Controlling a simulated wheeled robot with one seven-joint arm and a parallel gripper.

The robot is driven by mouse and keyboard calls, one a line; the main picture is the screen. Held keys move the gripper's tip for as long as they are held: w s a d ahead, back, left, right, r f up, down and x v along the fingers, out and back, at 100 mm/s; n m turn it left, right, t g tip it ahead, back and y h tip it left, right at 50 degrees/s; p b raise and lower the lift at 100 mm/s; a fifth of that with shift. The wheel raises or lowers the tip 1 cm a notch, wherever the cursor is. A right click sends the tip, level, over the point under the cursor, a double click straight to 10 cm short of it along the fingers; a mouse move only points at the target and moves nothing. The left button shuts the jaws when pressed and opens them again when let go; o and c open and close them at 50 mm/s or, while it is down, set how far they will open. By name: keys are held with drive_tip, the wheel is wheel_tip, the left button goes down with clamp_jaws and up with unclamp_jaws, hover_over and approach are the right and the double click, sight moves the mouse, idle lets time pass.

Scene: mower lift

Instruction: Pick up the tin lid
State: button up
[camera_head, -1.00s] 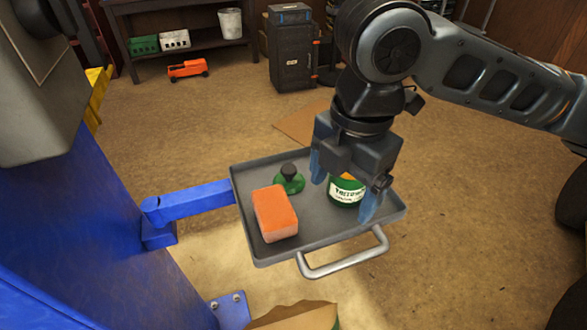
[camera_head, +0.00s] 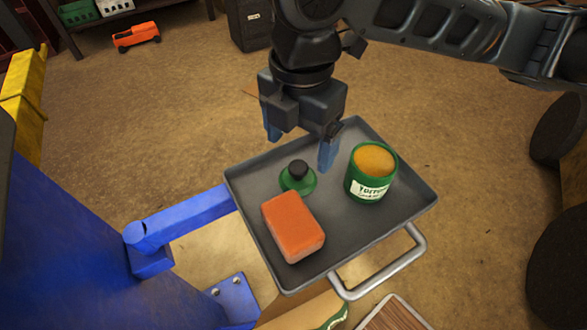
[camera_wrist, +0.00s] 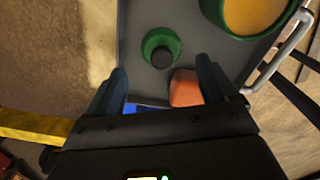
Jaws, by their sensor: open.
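The tin lid (camera_head: 299,178) is a small green round piece with a black knob on top. It lies on the grey tray (camera_head: 240,192), left of the open green tin (camera_head: 366,195), which holds something yellow-brown. My gripper (camera_head: 300,145) is open and empty, with blue fingers, above the back part of the tray. In the head view its fingers show behind and above the lid. In the wrist view the lid (camera_wrist: 161,48) appears ahead of and between the fingers (camera_wrist: 160,85). The fingers do not touch it.
An orange sponge-like block (camera_head: 293,228) lies close in front of the lid on the tray. The tray has a raised rim and a metal handle (camera_head: 385,268), and a blue arm (camera_head: 185,218) holds it on the left. Bare tray lies between lid and tin.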

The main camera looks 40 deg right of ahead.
sight(298, 166)
drive_tip(key=f, duration=0.3)
drive_tip(key=f+b, duration=0.1)
drive_tip(key=f, duration=0.1)
drive_tip(key=shift+s+a+f, duration=0.1)
drive_tip(key=shift+a+f, duration=0.1)
drive_tip(key=shift+f, duration=0.2)
drive_tip(key=shift+c, duration=0.2)
drive_tip(key=c, duration=1.1)
